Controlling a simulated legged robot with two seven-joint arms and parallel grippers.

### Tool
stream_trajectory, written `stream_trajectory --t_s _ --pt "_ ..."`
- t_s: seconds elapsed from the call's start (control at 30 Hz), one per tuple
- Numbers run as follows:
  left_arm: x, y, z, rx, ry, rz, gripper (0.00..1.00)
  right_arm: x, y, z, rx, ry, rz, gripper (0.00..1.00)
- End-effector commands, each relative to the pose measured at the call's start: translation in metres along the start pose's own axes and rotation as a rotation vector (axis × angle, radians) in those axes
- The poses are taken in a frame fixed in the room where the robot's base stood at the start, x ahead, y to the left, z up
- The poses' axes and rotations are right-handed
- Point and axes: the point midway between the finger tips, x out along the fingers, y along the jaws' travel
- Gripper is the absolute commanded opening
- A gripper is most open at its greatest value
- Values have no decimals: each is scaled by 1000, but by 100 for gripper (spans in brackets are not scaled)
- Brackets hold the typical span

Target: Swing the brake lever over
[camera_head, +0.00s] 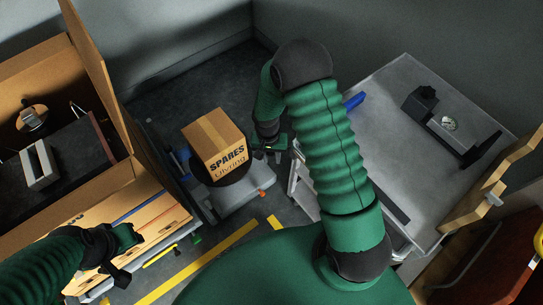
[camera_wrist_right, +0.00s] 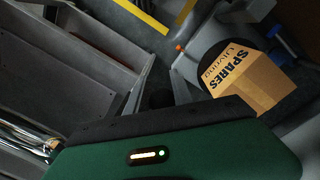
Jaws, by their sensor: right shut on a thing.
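My right gripper (camera_head: 272,147) is low between the spares box and the grey cart, beside the cart's left side. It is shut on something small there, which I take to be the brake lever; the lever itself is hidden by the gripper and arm.
The SPARES box (camera_head: 215,146) rests on a round dark plate on a grey base; the box also shows in the right wrist view (camera_wrist_right: 250,82). A large open carton (camera_head: 120,120) stands left. Yellow floor lines run in front.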

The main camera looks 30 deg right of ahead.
Motion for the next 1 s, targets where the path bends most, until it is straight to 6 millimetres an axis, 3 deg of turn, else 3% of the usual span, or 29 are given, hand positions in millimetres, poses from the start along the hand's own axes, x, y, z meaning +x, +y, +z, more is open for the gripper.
stream_trajectory --t_s 0.77,1.0 --pt "0 0 0 0 0 0 36 -1 -4 -4 -6 11 -7 0" --pt "9 0 2 0 0 0 36 5 -12 -10 -9 45 23 0"
